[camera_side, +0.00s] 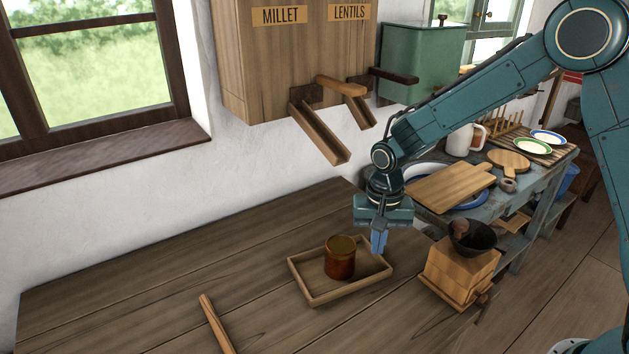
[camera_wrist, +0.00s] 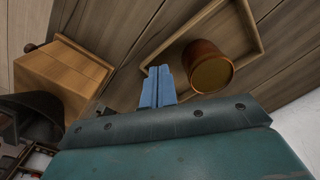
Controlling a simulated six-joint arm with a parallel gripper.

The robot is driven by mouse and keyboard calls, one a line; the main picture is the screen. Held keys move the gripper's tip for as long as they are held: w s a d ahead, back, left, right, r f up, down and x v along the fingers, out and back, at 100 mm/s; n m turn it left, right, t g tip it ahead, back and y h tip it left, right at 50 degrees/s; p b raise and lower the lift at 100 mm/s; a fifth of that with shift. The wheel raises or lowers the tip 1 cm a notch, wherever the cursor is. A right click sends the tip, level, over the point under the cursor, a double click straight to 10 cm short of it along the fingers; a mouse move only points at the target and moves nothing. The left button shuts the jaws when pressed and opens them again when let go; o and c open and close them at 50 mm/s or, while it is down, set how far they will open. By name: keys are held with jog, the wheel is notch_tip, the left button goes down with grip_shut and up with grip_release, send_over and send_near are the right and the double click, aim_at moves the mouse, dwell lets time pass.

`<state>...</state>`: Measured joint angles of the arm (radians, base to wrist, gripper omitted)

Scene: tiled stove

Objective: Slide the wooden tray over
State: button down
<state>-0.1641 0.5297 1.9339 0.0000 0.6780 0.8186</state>
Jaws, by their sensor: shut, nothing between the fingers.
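The wooden tray (camera_side: 316,300) is a shallow rectangular frame on the plank table, and it also shows in the wrist view (camera_wrist: 250,25). In the wrist view the fingertips (camera_wrist: 158,72) are together beside the jar, close to the tray's rim. I cannot tell whether they touch the rim.
A wooden grinder (camera_side: 460,270) with a dark bowl stands right of the tray, with a narrow gap between. A wooden stick (camera_side: 215,324) lies at the front left. The table (camera_side: 150,275) left of the tray is mostly clear. Wooden chutes (camera_side: 320,135) hang from the wall box behind.

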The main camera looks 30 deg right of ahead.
aim_at(387, 254)
jog(key=w+d+m, duration=0.4)
jog(key=d+m, duration=0.8)
jog(key=m, duration=0.1)
jog(key=shift+w+d+m, duration=0.15)
jog(key=shift+w+m, duration=0.15)
jog(key=shift+f, duration=0.2)
notch_tip(387, 254, down, 10)
jog(key=shift+f, duration=0.1)
jog(key=shift+w+a+r, duration=0.1)
jog(key=shift+w+a, duration=0.05)
jog(key=shift+a, duration=0.45)
jog(key=shift+w+a+r, duration=0.1)
jog(key=shift+w+a, duration=0.05)
jog(key=shift+a, duration=0.45)
jog(key=shift+w+a, duration=0.2)
jog(key=shift+a, duration=0.55)
jog(key=shift+a, duration=0.1)
